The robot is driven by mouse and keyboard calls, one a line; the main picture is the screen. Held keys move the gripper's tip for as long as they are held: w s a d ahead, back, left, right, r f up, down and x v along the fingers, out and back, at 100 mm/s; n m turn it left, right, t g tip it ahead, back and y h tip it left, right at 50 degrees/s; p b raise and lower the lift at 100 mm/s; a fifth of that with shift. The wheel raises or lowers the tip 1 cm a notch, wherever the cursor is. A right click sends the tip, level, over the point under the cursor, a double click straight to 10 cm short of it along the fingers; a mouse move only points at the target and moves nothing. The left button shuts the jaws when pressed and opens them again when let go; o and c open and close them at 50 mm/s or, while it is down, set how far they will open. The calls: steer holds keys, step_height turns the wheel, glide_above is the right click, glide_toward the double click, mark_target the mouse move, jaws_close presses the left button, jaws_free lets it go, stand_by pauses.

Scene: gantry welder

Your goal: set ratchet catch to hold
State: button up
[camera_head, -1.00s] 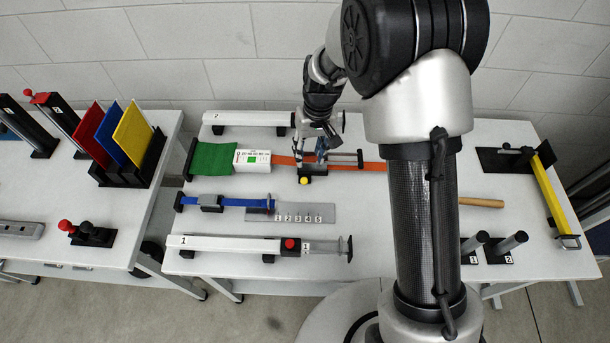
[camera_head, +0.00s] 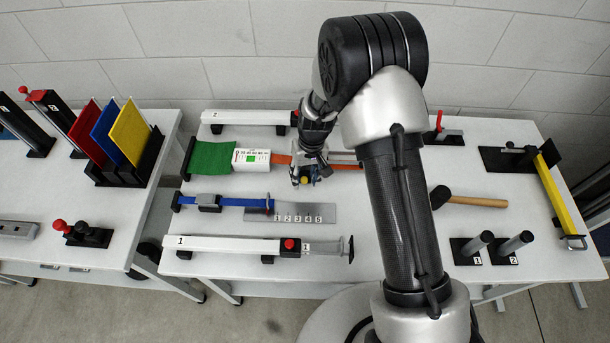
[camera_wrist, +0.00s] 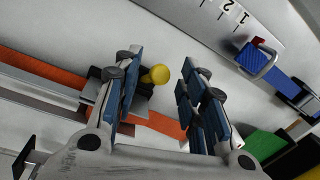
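A yellow round knob (camera_wrist: 158,74) on a dark block (camera_wrist: 138,98) sits by the orange strap (camera_wrist: 55,78); I take this to be the ratchet catch. My gripper (camera_wrist: 163,92) is open, with its blue-padded fingers on either side of the knob. The knob is nearer the left finger in the wrist view; I cannot tell whether they touch. In the head view my gripper (camera_head: 308,178) is over the orange strap (camera_head: 346,165) and hides most of the block. The yellow knob (camera_head: 304,182) shows just below the fingers. No hold mark is readable.
A white box with a green display (camera_head: 250,159) and a green cloth (camera_head: 213,157) lie to the left. In front are a blue strap (camera_head: 240,202), a numbered plate (camera_head: 325,213) and a white rail (camera_head: 215,245). A mallet (camera_head: 470,200) lies to the right.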

jaws_close()
steer(key=shift+w+r, duration=0.1)
steer(key=shift+w, duration=0.05)
stand_by(0.4)
steer(key=shift+w+r+g, duration=0.2)
steer(key=shift+w+g, duration=0.8)
steer(key=shift+g, duration=0.6)
steer(key=shift+w+g+b, duration=0.6)
steer(key=shift+g+b, duration=0.4)
steer(key=shift+b, duration=0.2)
steer(key=shift+w+d+g+b, duration=0.1)
steer(key=shift+w+g+b, duration=0.4)
steer(key=shift+b, duration=0.7)
steer(key=shift+r+g+b, duration=0.15)
steer(key=shift+g+b, duration=0.15)
steer(key=shift+b, duration=0.1)
